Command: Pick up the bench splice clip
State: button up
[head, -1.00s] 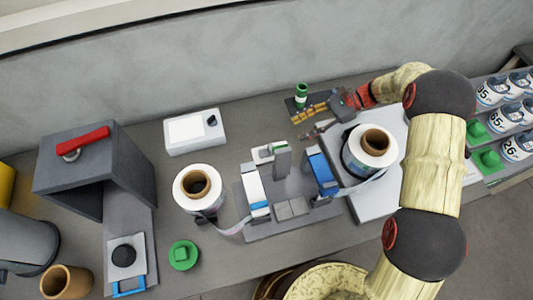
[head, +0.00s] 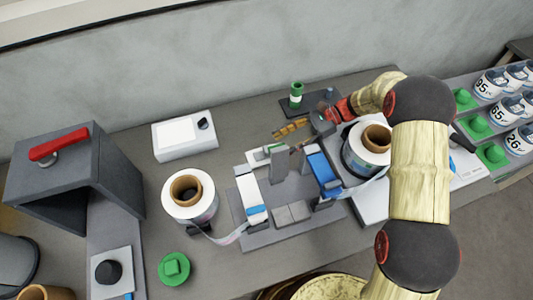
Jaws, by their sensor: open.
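A small white piece with a green part (head: 266,154) lies at the back edge of the grey splice fixture (head: 262,238), beside an upright grey block. It looks like the bench splice clip, but it is too small to be sure. My gripper (head: 290,137) is open, with its fingers pointing left. It is just behind and right of the white piece and apart from it. Nothing shows between the fingers.
White label reels stand left (head: 189,194) and right (head: 367,149) of the fixture, with tape running to it. A dark tray (head: 318,105) holds a green-and-white bottle (head: 296,94). A white box (head: 184,136) is at the back left.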

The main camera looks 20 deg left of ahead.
aim_at(264, 149)
jog(key=shift+x, duration=1.15)
jog(key=shift+a+r+b+x, duration=0.1)
jog(key=shift+r+b+x, duration=0.2)
jog(key=shift+x, duration=0.6)
jog(key=shift+a+r+b+x, duration=0.1)
jog(key=shift+b+x, duration=0.3)
jog(key=shift+x, duration=0.45)
jog(key=shift+a+r+b+x, duration=0.1)
jog(key=shift+r+b+x, duration=0.2)
jog(key=shift+x, duration=0.6)
jog(key=shift+s, duration=0.1)
jog(key=c, duration=1.2)
jog(key=shift+o, duration=0.2)
